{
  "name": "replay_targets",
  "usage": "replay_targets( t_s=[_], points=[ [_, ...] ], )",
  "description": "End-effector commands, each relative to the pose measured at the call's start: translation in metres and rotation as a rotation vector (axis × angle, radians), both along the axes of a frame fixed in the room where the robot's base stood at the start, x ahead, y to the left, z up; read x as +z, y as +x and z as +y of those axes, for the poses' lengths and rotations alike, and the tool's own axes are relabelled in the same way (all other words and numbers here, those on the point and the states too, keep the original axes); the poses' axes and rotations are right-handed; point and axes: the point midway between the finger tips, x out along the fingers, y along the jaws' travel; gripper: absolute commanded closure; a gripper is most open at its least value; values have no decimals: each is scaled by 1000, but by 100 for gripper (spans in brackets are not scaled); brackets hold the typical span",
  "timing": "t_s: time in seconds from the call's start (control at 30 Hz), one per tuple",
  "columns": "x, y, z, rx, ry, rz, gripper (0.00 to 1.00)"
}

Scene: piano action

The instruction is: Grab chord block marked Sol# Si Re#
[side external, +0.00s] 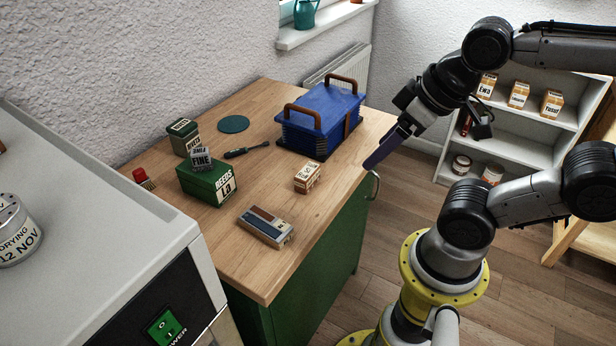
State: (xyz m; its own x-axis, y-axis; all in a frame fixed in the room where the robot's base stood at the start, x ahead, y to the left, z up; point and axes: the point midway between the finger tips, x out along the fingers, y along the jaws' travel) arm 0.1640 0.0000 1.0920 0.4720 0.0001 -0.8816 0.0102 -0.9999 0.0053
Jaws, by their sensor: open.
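A small pale wooden block (307,178) with dark markings stands near the right part of the wooden worktop (200,131). Its lettering is too small to read, so I cannot tell whether it says Sol# Si Re#. A flat block with dark red and grey-blue top panels (266,227) lies nearer the front edge, and I can read no chord marking on it. My gripper (376,160) is in the air to the right of the pale block, near the worktop's right edge. It is open and empty, seen side-on, and touches neither block.
A blue case (325,115) with brown handles stands at the back. Clear wood surrounds the pale block.

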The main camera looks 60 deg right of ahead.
Motion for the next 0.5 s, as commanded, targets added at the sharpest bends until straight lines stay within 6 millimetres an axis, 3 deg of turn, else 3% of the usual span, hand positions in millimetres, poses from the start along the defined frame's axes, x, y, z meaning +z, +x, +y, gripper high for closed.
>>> replay_targets(
  t_s=[0.13, 0.27, 0.5],
  points=[
    [0, -2, -1, 119, -66, 9, 25],
    [17, 8, -4, 355, -210, 11, 25],
    [38, 63, -15, 901, -480, 156, 25]
  ],
)
